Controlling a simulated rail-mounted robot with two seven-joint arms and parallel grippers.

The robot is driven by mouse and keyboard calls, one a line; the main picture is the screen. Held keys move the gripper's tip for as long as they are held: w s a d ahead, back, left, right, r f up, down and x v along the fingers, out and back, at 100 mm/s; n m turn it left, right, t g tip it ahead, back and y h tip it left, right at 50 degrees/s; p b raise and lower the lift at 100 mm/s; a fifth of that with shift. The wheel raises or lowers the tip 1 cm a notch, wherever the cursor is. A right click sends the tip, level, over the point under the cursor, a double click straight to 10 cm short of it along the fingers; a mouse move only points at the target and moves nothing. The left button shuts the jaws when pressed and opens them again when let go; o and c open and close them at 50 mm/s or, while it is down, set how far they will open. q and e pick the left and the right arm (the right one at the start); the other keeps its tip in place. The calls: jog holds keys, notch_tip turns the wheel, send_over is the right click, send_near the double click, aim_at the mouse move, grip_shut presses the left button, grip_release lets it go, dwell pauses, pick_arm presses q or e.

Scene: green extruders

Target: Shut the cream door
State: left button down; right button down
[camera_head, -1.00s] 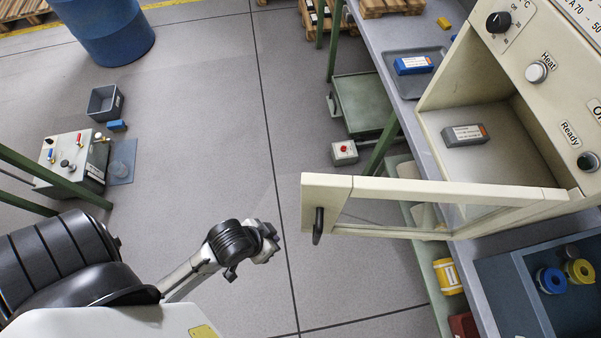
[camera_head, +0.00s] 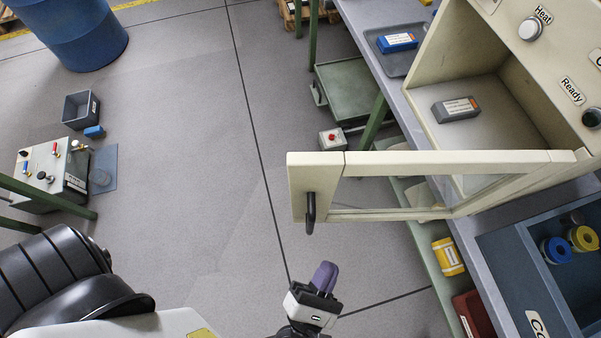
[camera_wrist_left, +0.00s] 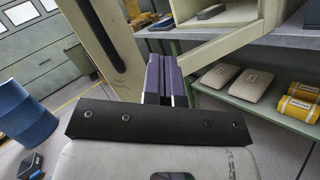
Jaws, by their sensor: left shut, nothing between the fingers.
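The cream door (camera_head: 318,173) is a framed glass panel that stands wide open, sticking out from the cream cabinet (camera_head: 470,60). A black handle (camera_head: 310,213) is on its free end. My left gripper (camera_head: 324,277) is just below the handle in the head view, apart from it, with its purple fingers together and nothing between them. In the left wrist view the shut fingers (camera_wrist_left: 160,78) point ahead, with the door's frame (camera_wrist_left: 112,45) close to their left. A grey box (camera_head: 456,109) lies inside the cabinet. My right gripper is not in view.
A grey bench (camera_head: 440,185) carries the cabinet, a tray with a blue box (camera_head: 397,42), and a dark bin (camera_head: 510,275) with tape rolls. A lower shelf holds a yellow container (camera_head: 447,256).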

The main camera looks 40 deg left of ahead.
aim_at(300, 217)
pick_arm(q)
jog(key=s+a+f+n+g+y, duration=0.1)
jog(key=s+f+n+g+y, duration=0.2)
jog(key=s+n+g+y, duration=0.6)
jog(key=w+a+n, duration=0.1)
jog(key=w+a, duration=0.2)
jog(key=w, duration=0.1)
jog(key=w+a+t+h, duration=0.1)
jog(key=w+a, duration=0.2)
jog(key=w, duration=0.2)
jog(key=w+a+n+t+h, duration=0.1)
jog(key=w+a, duration=0.1)
jog(key=w, duration=0.2)
jog(key=shift+w+a+f+n+b, duration=0.2)
jog(key=shift+a+n+b, duration=0.1)
jog(key=shift+a, duration=0.1)
